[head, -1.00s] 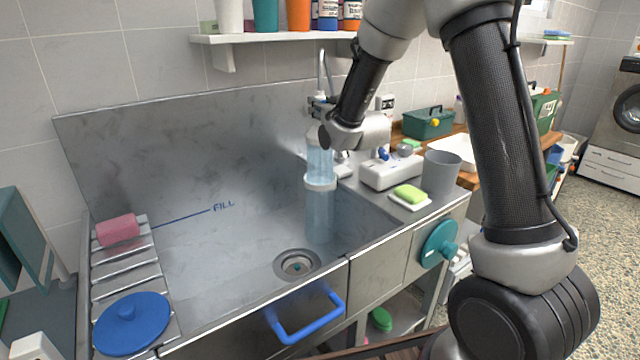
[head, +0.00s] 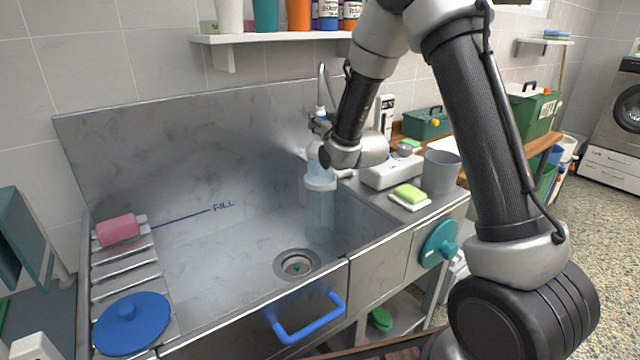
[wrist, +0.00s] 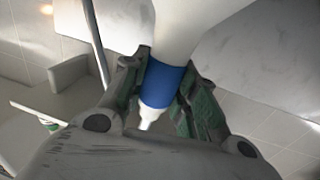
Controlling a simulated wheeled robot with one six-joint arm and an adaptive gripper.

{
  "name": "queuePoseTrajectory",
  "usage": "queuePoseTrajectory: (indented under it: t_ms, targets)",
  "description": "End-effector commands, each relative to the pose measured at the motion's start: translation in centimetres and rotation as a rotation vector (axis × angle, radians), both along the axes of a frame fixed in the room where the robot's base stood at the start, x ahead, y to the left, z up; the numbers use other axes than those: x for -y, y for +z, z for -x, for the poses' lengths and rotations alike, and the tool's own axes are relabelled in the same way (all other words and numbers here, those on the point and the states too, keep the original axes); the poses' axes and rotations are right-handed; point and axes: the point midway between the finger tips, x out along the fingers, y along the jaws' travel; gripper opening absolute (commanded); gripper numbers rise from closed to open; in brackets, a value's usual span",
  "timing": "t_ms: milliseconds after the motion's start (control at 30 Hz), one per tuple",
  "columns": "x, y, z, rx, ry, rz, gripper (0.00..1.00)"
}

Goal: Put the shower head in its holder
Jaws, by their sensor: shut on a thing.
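My gripper (head: 319,124) is shut on the shower head (wrist: 165,84) over the right part of the sink. In the wrist view the shower head is white with a blue band between the dark green fingers, its narrow end below them and its wide part running out at the top. In the head view only its end (head: 320,112) shows clearly above the fingers. Below my wrist is a pale ring (head: 320,186) with a translucent pale-blue column under it. I cannot tell whether the ring is the holder, or whether the shower head touches it.
The steel sink (head: 220,250) is mostly clear, with a drain (head: 297,265). A pink sponge (head: 118,229) and blue lid (head: 131,322) lie on the left rack. A grey cup (head: 441,173), green soap (head: 409,194) and white box (head: 391,171) crowd the right ledge. A shelf (head: 275,38) hangs above.

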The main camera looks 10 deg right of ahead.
Motion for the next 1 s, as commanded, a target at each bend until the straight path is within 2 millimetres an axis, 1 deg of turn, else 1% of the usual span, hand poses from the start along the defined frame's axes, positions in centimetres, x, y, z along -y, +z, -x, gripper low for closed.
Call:
queuePoseTrajectory:
  t_ms: [100,433,567,800,1000]
  targets:
    - [0.0,-0.5,0.0,0.001,0.000,0.000,0.00]
    - [0.0,-0.7,0.0,0.001,0.000,0.000,0.00]
    - [0.0,-1.4,0.0,0.000,0.000,0.000,0.00]
    - [0.0,-3.3,0.0,0.000,0.000,0.000,0.00]
    - [0.0,-3.5,0.0,0.002,0.000,0.000,0.00]
